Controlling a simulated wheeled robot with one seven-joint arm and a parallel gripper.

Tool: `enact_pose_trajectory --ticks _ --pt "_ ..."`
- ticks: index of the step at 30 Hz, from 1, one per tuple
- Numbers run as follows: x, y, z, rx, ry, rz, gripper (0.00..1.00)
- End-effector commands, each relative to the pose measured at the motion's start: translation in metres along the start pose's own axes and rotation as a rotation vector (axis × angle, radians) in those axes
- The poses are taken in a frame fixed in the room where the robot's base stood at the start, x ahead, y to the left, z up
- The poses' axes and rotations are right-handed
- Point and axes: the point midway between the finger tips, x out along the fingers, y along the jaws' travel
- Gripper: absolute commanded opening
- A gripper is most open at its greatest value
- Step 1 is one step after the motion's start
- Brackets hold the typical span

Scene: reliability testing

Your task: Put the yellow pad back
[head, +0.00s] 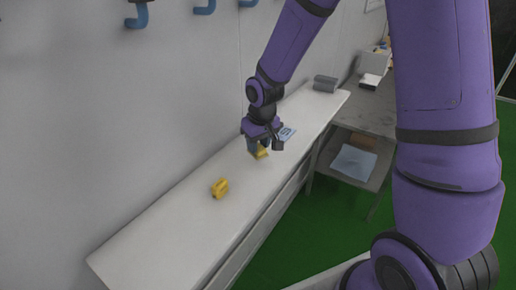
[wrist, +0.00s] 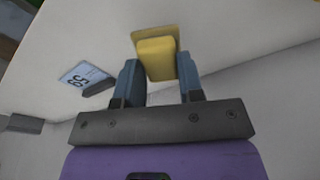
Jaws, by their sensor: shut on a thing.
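The yellow pad (wrist: 156,58) is between the two blue-grey fingers of my gripper (wrist: 158,80) in the wrist view. My gripper is shut on it. In the head view my gripper (head: 257,150) points down over the white shelf (head: 170,225), and a small part of the yellow pad (head: 262,153) shows beside the fingers. I cannot tell whether the pad touches the shelf. A second yellow object (head: 220,188) stands on the shelf, nearer than my gripper, with free shelf between them.
A card marked 59 (wrist: 82,75) lies on the shelf beside my gripper. A grey block (head: 325,84) sits at the shelf's far end. Blue hooks (head: 137,16) are on the wall above. A grey table (head: 365,108) stands right of the shelf. The near shelf is clear.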

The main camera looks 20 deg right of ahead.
Motion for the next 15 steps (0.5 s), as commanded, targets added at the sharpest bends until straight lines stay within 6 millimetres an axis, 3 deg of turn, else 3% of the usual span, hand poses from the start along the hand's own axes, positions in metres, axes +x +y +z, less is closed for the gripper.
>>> enact_pose_trajectory --ticks 10,15 --pt "0.006 0.015 -0.022 0.001 0.000 0.000 0.05" --pt "0.032 0.013 -0.016 -0.003 -0.004 -0.001 0.05"
